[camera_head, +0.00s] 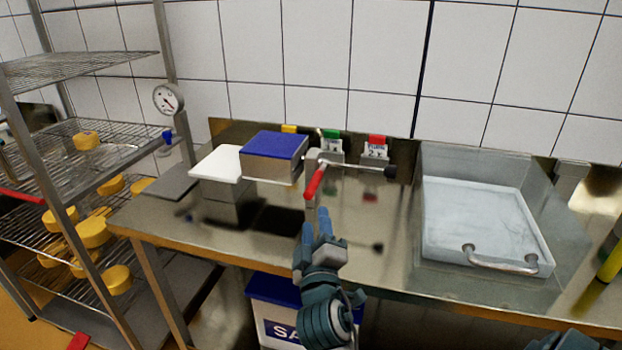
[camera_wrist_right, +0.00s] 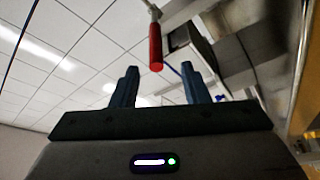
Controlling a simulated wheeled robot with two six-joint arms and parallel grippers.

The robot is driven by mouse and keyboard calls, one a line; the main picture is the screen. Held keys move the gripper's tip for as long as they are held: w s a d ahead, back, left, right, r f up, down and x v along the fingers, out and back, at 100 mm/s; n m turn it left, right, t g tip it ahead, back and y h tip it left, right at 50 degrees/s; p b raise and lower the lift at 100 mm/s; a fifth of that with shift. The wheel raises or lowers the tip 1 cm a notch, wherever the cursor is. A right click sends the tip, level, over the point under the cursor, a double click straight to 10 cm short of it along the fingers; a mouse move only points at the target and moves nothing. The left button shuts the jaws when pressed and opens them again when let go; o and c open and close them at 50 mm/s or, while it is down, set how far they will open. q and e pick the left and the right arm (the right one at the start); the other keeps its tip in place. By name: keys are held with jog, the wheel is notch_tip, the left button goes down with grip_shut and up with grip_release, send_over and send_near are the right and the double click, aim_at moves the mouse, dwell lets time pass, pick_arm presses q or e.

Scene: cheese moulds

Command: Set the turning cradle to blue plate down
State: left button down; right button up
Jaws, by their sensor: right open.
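The turning cradle (camera_head: 273,160) stands on the steel bench with its blue plate (camera_head: 275,145) on top; its underside is not visible. A crank beside it has a red handle (camera_head: 315,183) at the near left and a black knob (camera_head: 390,171) at the right. My right gripper (camera_head: 317,226) is open and empty, just in front of and below the red handle. In the right wrist view the red handle (camera_wrist_right: 155,47) lies beyond the gap between the fingertips (camera_wrist_right: 158,72), with no visible contact. My left gripper is not in view.
A white board (camera_head: 221,163) on a block is left of the cradle. Green (camera_head: 331,142) and red (camera_head: 375,147) tagged holders stand behind the crank. A grey basin (camera_head: 485,222) with a metal handle is at the right. A wire rack with yellow cheeses (camera_head: 92,232) is at the left.

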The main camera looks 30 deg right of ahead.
aim_at(313, 187)
jog(key=shift+w+d+r, duration=0.15)
jog(key=shift+r, duration=0.1)
jog(key=p+x, duration=0.2)
jog(key=x, duration=0.8)
jog(key=shift+d+r, duration=0.1)
jog(key=shift+r, duration=0.1)
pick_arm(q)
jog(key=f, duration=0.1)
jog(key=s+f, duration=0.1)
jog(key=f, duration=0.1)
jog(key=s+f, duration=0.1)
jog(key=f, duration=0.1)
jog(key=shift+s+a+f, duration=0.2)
pick_arm(e)
grip_shut()
